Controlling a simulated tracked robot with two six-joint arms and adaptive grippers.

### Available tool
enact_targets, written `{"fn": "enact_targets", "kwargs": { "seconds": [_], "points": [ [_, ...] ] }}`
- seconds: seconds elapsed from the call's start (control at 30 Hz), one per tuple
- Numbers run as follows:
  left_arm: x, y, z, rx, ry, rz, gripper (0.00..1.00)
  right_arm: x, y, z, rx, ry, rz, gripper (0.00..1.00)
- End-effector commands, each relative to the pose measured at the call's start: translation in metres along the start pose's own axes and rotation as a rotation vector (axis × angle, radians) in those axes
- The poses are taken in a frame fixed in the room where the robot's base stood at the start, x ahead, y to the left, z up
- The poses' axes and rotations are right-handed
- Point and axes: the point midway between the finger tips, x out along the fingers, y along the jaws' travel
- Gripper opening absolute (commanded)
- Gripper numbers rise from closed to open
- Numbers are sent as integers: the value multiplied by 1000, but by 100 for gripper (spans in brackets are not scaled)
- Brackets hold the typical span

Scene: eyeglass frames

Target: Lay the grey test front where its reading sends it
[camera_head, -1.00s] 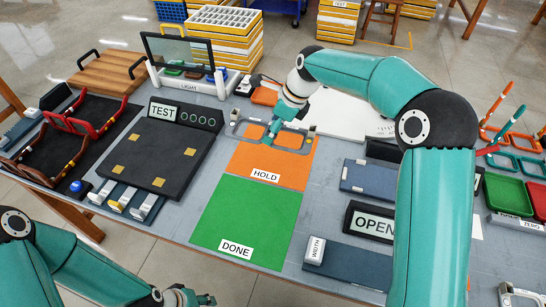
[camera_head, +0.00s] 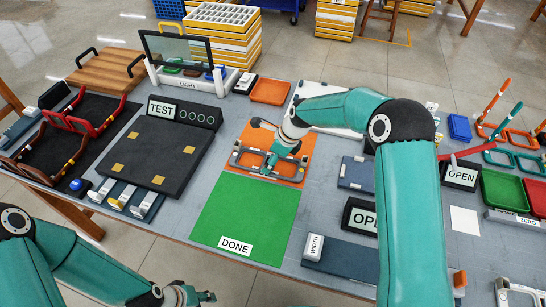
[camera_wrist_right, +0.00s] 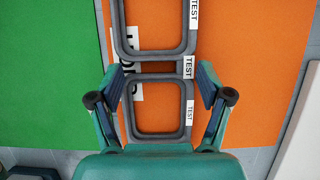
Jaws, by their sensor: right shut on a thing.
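The grey test front (camera_head: 238,162) is over the orange HOLD mat (camera_head: 303,140). Its two-lens frame with TEST labels shows in the right wrist view (camera_wrist_right: 158,67), partly covering the HOLD label (camera_wrist_right: 122,82). My right gripper (camera_head: 272,165) is shut on the front, its fingers on either side near the bridge in the wrist view. I cannot tell whether the front touches the mat. The green DONE mat (camera_head: 245,215) is empty in front of it. The TEST board (camera_head: 150,150) is bare at left. My left gripper (camera_head: 200,297) is at the bottom edge, its jaws unclear.
The light stand (camera_head: 188,85) is at the back, with an orange tray (camera_head: 269,91) to its right. Green (camera_head: 503,192) and red (camera_head: 537,196) trays, with OPEN signs (camera_head: 460,175), are at right.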

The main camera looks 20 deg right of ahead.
Motion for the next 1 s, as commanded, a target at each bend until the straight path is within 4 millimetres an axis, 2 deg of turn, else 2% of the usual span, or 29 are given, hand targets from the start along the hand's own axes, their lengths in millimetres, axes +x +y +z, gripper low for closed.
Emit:
{"fn": "enact_targets", "kwargs": {
  "seconds": [0.17, 0.2, 0.33, 0.77, 0.87, 1.0],
  "points": [
    [1, 0, 0, 0, 0, 0, 40, 0, 0, -1, 1, 0, 0, 37],
    [1, 0, 0, 0, 0, 0, 40, 1, 0, -1, 1, 1, 1, 80],
    [0, 0, 0, 0, 0, 0, 40, 0, 0, -1, 1, 1, 0, 100],
    [0, 0, 0, 0, 0, 0, 40, -5, -1, -1, 2, 0, -2, 100],
    [1, 0, 0, 0, 0, 0, 40, -15, -1, -1, 2, 0, -2, 100],
    [3, -1, 0, 0, 0, 0, 40, -39, -2, -1, 3, -2, -5, 100]
  ]
}}
